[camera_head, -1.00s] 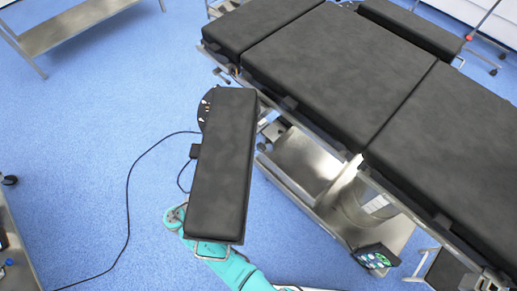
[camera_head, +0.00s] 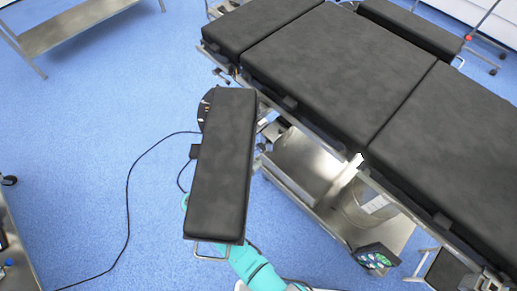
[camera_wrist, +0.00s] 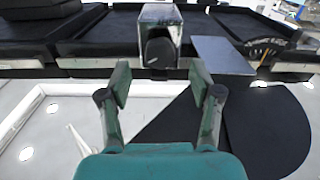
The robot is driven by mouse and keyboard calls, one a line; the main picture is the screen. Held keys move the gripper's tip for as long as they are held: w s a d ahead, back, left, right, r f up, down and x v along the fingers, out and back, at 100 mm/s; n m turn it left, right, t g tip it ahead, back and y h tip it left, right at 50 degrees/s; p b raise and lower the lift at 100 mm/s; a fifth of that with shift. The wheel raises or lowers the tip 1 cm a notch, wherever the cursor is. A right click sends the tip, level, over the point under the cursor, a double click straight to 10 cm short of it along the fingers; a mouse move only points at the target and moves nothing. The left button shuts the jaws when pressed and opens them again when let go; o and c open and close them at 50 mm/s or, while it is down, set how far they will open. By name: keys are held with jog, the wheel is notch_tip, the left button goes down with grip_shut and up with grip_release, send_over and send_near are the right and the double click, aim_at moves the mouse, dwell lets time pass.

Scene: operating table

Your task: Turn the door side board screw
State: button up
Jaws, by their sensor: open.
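The door side board (camera_head: 222,165), a long black padded board, sticks out beside the operating table in the head view. In the wrist view, a dark knob (camera_wrist: 160,52), which looks like the screw, sits on the end of a metal block (camera_wrist: 158,14). My gripper (camera_wrist: 160,82) is open and empty. Its two teal fingers stand left and right below the knob in the picture, with a gap between them, and I see no contact. In the head view the side board hides my gripper; my teal arm shows below its lower end.
The operating table (camera_head: 345,70) with black pads fills the upper right. A black cable (camera_head: 128,205) runs across the blue floor on the left. A small screen (camera_head: 375,258) is at the lower right. A metal shelf (camera_head: 80,22) stands at the upper left. Floor left of the board is mostly clear.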

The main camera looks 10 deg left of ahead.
aim_at(259, 149)
jog(key=shift+x, duration=2.35)
jog(key=c, duration=1.1)
jog(key=shift+c, duration=0.2)
jog(key=shift+n, duration=0.3)
jog(key=n, duration=0.5)
jog(key=shift+n, duration=0.3)
jog(key=n, duration=0.5)
jog(key=shift+n, duration=0.4)
